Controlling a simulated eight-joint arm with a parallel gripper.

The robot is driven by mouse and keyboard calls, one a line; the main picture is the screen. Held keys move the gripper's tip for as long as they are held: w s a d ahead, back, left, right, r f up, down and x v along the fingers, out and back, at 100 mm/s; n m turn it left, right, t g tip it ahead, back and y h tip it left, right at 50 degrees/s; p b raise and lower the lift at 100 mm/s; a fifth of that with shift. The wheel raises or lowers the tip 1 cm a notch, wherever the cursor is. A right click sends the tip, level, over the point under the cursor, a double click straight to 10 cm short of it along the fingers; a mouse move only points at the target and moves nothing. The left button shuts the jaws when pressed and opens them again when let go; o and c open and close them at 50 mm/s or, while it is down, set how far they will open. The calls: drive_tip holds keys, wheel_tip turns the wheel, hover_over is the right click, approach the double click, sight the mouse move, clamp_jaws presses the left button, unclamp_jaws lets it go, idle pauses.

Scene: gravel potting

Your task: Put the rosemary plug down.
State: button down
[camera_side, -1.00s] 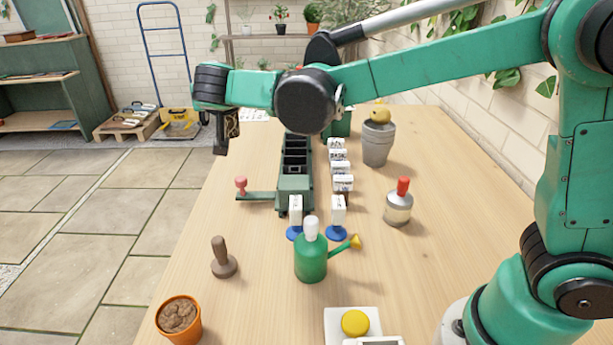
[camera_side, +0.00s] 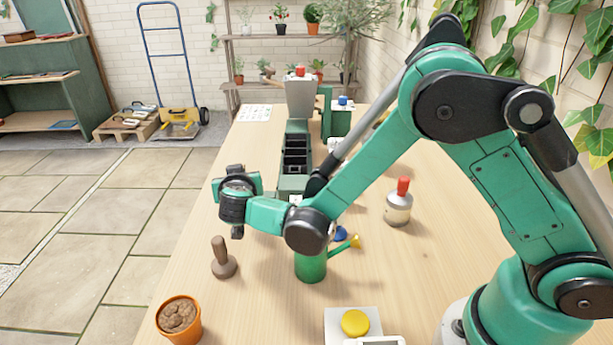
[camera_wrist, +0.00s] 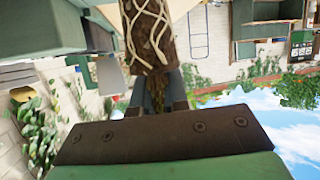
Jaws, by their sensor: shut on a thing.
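My gripper (camera_side: 238,202) is in the air above the left side of the wooden table, beyond the tamper; it seems tilted in the side view. In the wrist view, my gripper (camera_wrist: 163,92) is shut on the rosemary plug (camera_wrist: 150,32), a brown soil block laced with pale roots. Only the root block shows clearly there, running out of the top of the picture. The rosemary's leaves are not clearly visible. In the side view I cannot make out the plug behind my gripper and wrist.
A brown tamper (camera_side: 222,262), a soil-filled terracotta pot (camera_side: 180,318) and a green watering can (camera_side: 311,266) stand near the front. A dark green compartment tray (camera_side: 295,158) lies beyond my arm.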

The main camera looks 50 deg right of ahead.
drive_tip(key=shift+f, duration=2.25)
drive_tip(key=shift+f, duration=0.15)
drive_tip(key=c, duration=0.9)
unclamp_jaws()
drive_tip(key=v, duration=1.2)
drive_tip(key=s+d+r+n+g+y, duration=0.4)
drive_tip(key=s+d+r+n+y, duration=0.1)
drive_tip(key=s+d, duration=0.4)
drive_tip(key=d+r+y, duration=0.1)
drive_tip(key=d, duration=0.1)
drive_tip(key=shift+d+n+g+y, duration=0.3)
drive_tip(key=shift+d+y, duration=0.05)
drive_tip(key=shift+y, duration=0.05)
drive_tip(key=shift+o, duration=0.3)
drive_tip(key=shift+s+r+y, duration=0.15)
drive_tip(key=shift+s+y, duration=0.15)
drive_tip(key=shift+s, duration=0.2)
